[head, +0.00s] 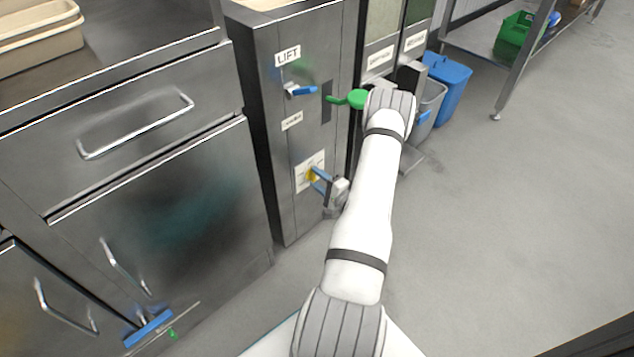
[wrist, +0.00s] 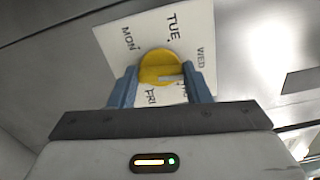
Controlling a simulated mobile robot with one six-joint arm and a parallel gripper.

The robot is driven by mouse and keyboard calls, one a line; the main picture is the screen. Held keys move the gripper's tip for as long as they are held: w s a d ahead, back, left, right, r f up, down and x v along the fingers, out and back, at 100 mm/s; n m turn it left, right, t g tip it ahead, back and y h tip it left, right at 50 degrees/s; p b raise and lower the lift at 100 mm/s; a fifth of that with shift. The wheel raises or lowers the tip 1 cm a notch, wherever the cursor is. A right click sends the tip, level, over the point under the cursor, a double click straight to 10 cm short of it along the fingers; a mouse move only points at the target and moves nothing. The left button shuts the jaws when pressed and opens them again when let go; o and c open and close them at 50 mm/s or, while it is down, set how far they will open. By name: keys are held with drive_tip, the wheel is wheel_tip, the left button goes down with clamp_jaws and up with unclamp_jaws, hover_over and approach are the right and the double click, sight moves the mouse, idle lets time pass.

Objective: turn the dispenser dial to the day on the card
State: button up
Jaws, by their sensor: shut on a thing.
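The yellow dial (wrist: 160,66) sits on a white day plate (wrist: 118,48) in the wrist view. MON, TUE, WED and FRI are readable there, and another word at the right is partly covered. My gripper (wrist: 161,78) is shut on the dial, with one blue finger on each side. A pale mark shows on the dial's lower right, but I cannot tell which day it picks out. In the head view, the dial (head: 312,174) and plate (head: 305,184) are low on the steel dispenser front (head: 284,205), with my gripper (head: 320,181) at them. I cannot make out a separate day card.
Above the dial are a LIFT label (head: 288,55), a blue handle (head: 301,91) and a small unreadable label (head: 291,121). A green handle (head: 356,98) sticks out beside my arm. Steel drawers (head: 140,125) stand at left.

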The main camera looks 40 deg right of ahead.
drive_tip(key=shift+f+n, duration=0.1)
drive_tip(key=shift+n, duration=0.9)
drive_tip(key=o, duration=1)
drive_tip(key=shift+s, duration=0.1)
drive_tip(key=s, duration=0.2)
drive_tip(key=s+p, duration=0.1)
drive_tip(key=s, duration=0.4)
drive_tip(key=shift+s+d+p, duration=0.3)
drive_tip(key=shift+p, duration=0.1)
drive_tip(key=shift+s, duration=0.1)
